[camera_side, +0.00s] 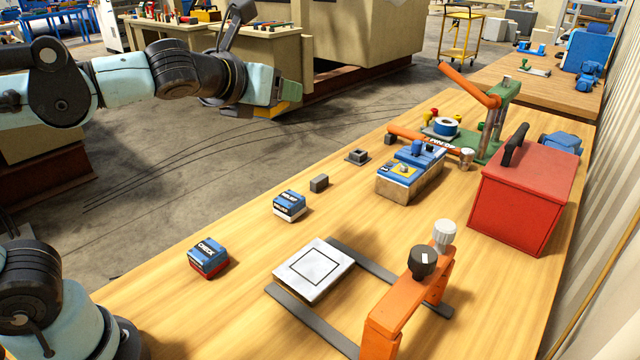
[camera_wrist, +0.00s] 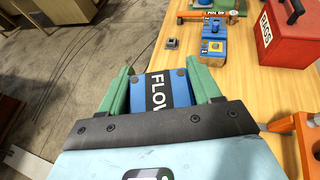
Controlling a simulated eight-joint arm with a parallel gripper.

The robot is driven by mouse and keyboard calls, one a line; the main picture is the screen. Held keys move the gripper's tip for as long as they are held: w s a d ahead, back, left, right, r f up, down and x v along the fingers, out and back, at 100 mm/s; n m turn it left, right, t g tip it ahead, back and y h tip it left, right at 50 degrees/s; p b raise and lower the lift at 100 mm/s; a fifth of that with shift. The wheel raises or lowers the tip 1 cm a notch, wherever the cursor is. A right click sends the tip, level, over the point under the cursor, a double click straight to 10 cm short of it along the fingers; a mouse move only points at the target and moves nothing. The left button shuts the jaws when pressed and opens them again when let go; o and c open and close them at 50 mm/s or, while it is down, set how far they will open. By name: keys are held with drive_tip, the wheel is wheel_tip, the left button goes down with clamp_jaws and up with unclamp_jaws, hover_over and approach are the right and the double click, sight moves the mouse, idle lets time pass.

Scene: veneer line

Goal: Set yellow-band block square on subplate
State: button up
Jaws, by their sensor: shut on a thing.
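My gripper (camera_side: 281,94) is raised off the table's left edge, over the floor, with green fingers shut on a block. The yellow-band block (camera_wrist: 168,88) shows a blue top with white "FLOW" lettering between the fingers in the wrist view. In the side view a yellow strip (camera_side: 289,107) of it shows below the fingers; the rest is hidden. The subplate (camera_side: 326,255), a white plate with a black square outline, lies on the table at lower centre with its top bare. It is well apart from my gripper, to the lower right.
A red-band "CHECK" block (camera_side: 208,257) and a white-band block (camera_side: 289,206) stand left of the subplate. An orange clamp frame (camera_side: 405,295) with knobs rises at its right. A blue-topped block assembly (camera_side: 408,178), red box (camera_side: 525,195) and orange-handled press (camera_side: 480,100) stand farther back.

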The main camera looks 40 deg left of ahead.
idle(0.4)
drive_tip(key=w+d+m+h, duration=0.1)
drive_tip(key=w+d, duration=0.4)
drive_tip(key=w, duration=0.3)
drive_tip(key=m+h, duration=0.2)
drive_tip(key=h, duration=0.1)
hover_over(418, 226)
wheel_tip(418, 226, down, 19)
drive_tip(key=shift+t, duration=0.4)
wheel_tip(418, 226, down, 10)
drive_tip(key=shift+f, duration=0.2)
drive_tip(key=shift+f, duration=0.1)
drive_tip(key=o, duration=1.5)
drive_tip(key=shift+f, duration=0.1)
